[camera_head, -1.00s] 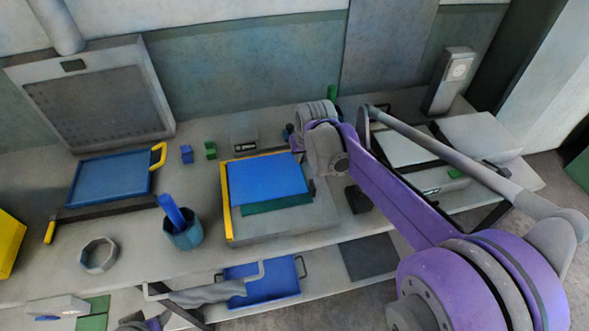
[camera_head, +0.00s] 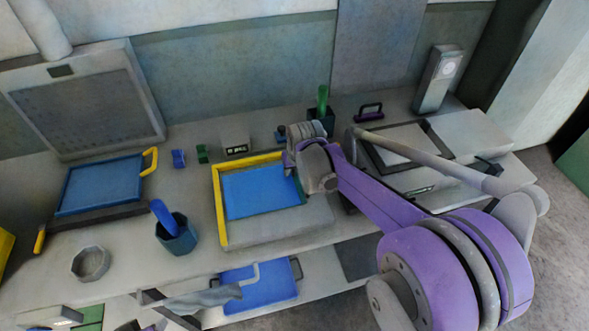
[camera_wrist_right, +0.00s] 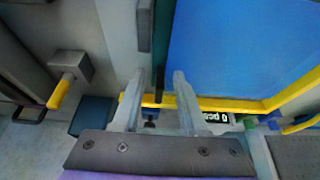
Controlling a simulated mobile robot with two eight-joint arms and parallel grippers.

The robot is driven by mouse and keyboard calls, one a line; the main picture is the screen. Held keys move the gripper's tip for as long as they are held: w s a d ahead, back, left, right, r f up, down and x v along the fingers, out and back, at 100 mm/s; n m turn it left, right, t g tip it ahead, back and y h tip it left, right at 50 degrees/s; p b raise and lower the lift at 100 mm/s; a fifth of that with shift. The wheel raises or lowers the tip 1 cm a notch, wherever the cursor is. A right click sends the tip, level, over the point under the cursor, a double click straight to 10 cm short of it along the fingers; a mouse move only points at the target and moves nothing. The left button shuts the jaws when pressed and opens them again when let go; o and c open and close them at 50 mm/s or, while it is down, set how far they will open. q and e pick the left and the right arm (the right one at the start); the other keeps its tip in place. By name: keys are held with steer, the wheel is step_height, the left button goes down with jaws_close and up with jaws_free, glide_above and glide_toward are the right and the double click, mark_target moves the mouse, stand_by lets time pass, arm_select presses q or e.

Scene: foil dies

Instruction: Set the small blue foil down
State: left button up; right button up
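In the right wrist view the foil (camera_wrist_right: 240,50) fills the right side, beside a dark green strip. My right gripper (camera_head: 292,165) is at the foil's far right corner. In the wrist view its two fingers (camera_wrist_right: 160,78) stand apart, with a thin dark piece in the gap that neither finger appears to touch. A bit of my left wrist (camera_head: 135,325) is cut off at the bottom edge; its fingers are hidden.
To the left are a blue tray (camera_head: 100,187) with a yellow handle and a blue cup (camera_head: 178,240). A small display box (camera_head: 236,145) stands behind the frame. A lower shelf holds another blue tray (camera_head: 262,283). A dark-framed plate (camera_head: 400,145) is to the right.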

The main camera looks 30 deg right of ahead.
steer(key=shift+r, duration=0.3)
steer(key=p+v, duration=0.1)
steer(key=v, duration=1)
steer(key=s+a+f+n, duration=0.1)
steer(key=s+a+f, duration=0.2)
steer(key=s, duration=0.3)
steer(key=s+a+f+n, duration=0.1)
steer(key=s+a+f, duration=0.2)
steer(key=s, duration=0.3)
steer(key=s+a+f+t+y, duration=0.1)
steer(key=s+a+f, duration=0.2)
steer(key=s, duration=0.3)
steer(key=shift+a+n, duration=0.4)
